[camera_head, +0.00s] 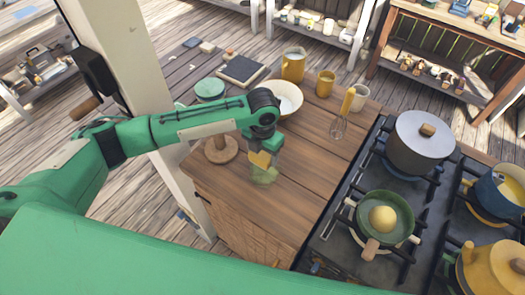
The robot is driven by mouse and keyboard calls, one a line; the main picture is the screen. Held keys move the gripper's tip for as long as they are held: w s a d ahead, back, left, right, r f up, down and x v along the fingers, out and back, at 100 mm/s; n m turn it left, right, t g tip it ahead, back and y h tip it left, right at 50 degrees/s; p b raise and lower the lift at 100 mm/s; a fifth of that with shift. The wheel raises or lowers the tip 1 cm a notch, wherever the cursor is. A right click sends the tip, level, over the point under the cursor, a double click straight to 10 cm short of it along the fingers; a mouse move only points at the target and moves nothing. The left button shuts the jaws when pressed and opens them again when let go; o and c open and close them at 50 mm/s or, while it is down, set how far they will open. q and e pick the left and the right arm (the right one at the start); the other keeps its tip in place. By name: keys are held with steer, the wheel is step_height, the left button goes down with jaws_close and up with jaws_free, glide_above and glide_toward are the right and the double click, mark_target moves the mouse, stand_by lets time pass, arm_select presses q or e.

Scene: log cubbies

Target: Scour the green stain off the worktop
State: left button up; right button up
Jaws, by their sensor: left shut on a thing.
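The green stain (265,175) is a small patch on the wooden worktop (290,207), left of the stove. My left arm comes in from the left. My left gripper (264,153) points down right above the stain and is shut on a yellow sponge-like block (259,159). The block is at the stain's upper edge; I cannot tell whether it touches the worktop. The gripper hides part of the surface behind it. My right gripper is not in view.
A stove with a lidded grey pot (419,145) and a green pan (383,219) borders the worktop at right. A white bowl (287,98), whisk (340,122), yellow jug (293,66) and mugs stand behind. A wooden stand (221,151) is left of the gripper.

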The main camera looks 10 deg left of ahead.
arm_select(q)
steer(key=shift+r, duration=0.15)
steer(key=shift+f+b, duration=0.3)
steer(key=shift+f, duration=0.5)
steer(key=b, duration=0.2)
glide_above(263, 172)
step_height(263, 172, down, 4)
steer(key=shift+a+f, duration=0.1)
steer(key=shift+f, duration=0.1)
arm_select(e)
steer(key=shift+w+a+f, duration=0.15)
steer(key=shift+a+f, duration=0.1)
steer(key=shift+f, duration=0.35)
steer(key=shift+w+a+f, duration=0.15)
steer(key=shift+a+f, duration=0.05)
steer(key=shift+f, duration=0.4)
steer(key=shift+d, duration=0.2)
arm_select(q)
steer(key=shift+f, duration=0.15)
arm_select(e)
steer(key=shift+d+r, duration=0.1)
arm_select(q)
steer(key=shift+p, duration=0.4)
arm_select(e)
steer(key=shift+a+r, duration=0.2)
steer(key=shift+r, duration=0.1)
